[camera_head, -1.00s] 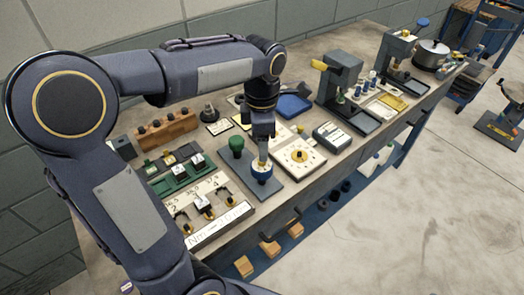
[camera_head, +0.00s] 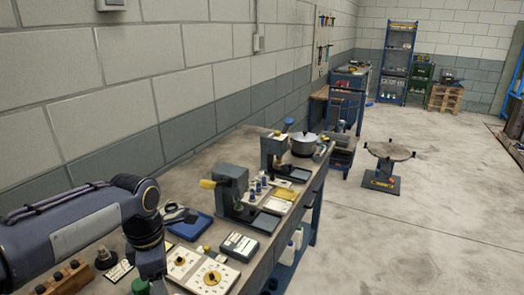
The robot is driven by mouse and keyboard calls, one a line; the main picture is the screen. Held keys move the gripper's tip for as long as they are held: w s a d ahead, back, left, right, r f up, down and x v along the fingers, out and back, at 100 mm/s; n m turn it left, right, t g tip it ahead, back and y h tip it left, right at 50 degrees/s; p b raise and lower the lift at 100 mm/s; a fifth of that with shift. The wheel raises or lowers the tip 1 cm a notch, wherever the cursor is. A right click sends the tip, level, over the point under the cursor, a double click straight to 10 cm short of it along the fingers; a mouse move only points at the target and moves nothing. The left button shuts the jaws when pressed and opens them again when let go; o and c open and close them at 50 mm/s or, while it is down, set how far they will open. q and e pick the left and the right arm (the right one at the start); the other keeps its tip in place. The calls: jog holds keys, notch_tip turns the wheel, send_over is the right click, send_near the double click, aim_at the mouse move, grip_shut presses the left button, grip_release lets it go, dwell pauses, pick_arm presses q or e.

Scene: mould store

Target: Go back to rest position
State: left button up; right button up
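My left arm comes in from the left, and its gripper (camera_head: 152,264) points down at the bottom edge of the head view, over the bench. Its fingertips are cut off or too small to make out, so I cannot tell whether it is open or holds anything. A cream board with a round dial (camera_head: 210,277) lies just right of it. A green knob (camera_head: 140,287) shows at the bottom edge, left of it. My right gripper is not in view.
The workbench (camera_head: 262,240) runs back along the block wall. On it stand a grey press (camera_head: 231,187), a blue tray (camera_head: 190,227), a keypad box (camera_head: 240,246), a second press (camera_head: 273,152) and a pot (camera_head: 305,144). Open floor (camera_head: 420,240) lies right, with a round stand (camera_head: 382,182).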

pick_arm(q)
jog(key=s+d+f+m+t+h, duration=0.1)
jog(key=s+d+m+t, duration=0.1)
jog(key=s+m, duration=0.6)
jog(key=s+d+f+m+t+h, duration=0.1)
jog(key=s+d+m+t+h, duration=0.1)
jog(key=s+m, duration=0.6)
jog(key=shift+f+m+t, duration=0.35)
jog(key=shift+m+t, duration=0.35)
jog(key=shift+m, duration=2.2)
jog(key=shift+d, duration=0.1)
